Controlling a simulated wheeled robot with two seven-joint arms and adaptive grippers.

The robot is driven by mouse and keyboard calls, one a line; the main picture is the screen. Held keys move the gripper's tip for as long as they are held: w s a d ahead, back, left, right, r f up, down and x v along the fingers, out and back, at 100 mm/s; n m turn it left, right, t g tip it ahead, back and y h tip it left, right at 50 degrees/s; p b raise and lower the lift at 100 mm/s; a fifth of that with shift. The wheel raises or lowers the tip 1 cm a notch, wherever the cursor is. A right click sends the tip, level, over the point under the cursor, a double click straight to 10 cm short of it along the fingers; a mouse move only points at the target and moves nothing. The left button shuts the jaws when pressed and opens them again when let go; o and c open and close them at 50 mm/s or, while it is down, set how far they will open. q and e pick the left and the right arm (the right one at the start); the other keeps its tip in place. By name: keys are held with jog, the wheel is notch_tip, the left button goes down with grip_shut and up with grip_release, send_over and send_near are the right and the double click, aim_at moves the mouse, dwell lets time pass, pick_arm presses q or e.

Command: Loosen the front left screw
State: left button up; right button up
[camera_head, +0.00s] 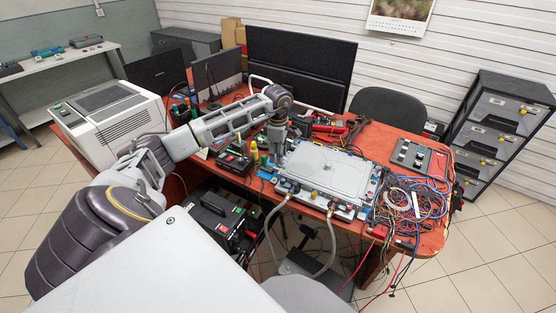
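A flat grey metal unit (330,168) lies on the red-brown table, with blue and black fittings along its edges. Two grey hoses (272,222) run from its front edge down below the table. The front left screw is too small to make out. My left arm reaches in from the left, and my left gripper (276,158) points down at the unit's left side, near its left corner. Its fingers are too small to tell whether they are open or shut, or whether they touch anything. My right gripper is not in view.
Tangled coloured wires (414,200) lie right of the unit. A panel with knobs (416,158) lies at the back right. Small bottles and a black-red box (234,162) stand left of the gripper. A monitor (300,68) and a white printer (110,120) stand behind and left.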

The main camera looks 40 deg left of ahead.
pick_arm(q)
jog(key=shift+f, duration=1.5)
